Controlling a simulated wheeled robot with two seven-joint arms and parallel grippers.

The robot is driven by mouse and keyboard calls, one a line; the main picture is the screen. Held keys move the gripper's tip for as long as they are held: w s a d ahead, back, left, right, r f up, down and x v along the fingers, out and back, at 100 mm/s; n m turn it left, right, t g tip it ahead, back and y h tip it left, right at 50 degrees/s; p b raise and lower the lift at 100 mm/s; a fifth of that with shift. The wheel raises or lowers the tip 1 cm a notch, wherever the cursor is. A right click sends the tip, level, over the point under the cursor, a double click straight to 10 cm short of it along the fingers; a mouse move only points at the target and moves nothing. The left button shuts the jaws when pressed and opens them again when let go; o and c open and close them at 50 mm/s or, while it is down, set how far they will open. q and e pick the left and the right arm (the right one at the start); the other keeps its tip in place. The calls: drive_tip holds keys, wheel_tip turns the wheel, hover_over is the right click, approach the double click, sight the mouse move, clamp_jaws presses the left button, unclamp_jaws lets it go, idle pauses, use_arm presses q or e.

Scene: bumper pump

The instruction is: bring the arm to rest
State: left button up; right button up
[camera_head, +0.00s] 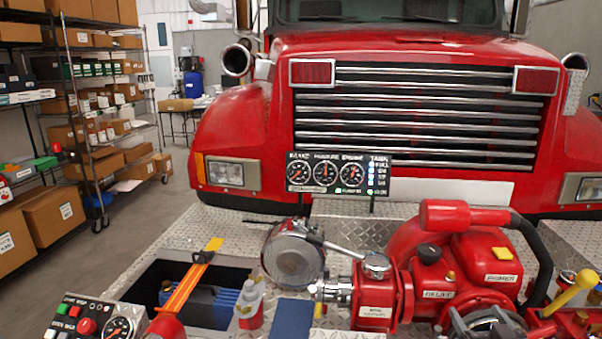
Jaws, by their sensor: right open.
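At the bottom right edge, a dark grey shape that looks like my right gripper (487,324) shows in front of the red pump (430,262). It is open, and I see nothing held in it. The picture edge cuts it off, and whether it touches the pump cannot be told. My left gripper is not in view.
A red truck front (420,110) stands behind the diamond-plate bumper (190,232). A gauge panel (339,173) stands on the bumper. An open bin (150,285) and a control box (95,318) are at the lower left. A yellow-handled lever (573,291) is at the right.

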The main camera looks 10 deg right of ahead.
drive_tip(key=s+a+f+n+g+y, duration=0.1)
drive_tip(key=s+a+f+g, duration=0.3)
drive_tip(key=a, duration=0.4)
drive_tip(key=s+a+f+g+y, duration=0.1)
drive_tip(key=s+a+f+g, duration=0.1)
drive_tip(key=a+f+g, duration=0.35)
drive_tip(key=s+a+n+g+y, duration=0.25)
drive_tip(key=s+a+g, duration=0.25)
drive_tip(key=s+a, duration=0.8)
wheel_tip(320, 180, down, 30)
drive_tip(key=a+n, duration=0.1)
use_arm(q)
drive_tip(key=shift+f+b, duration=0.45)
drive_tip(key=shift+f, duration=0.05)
use_arm(e)
drive_tip(key=s+d+f+g, duration=0.1)
drive_tip(key=s+f, duration=0.9)
drive_tip(key=s+d+f+g, duration=0.1)
drive_tip(key=s+d+f, duration=0.1)
drive_tip(key=s+f, duration=0.8)
drive_tip(key=shift+s+d+h, duration=0.25)
drive_tip(key=shift+h, duration=0.1)
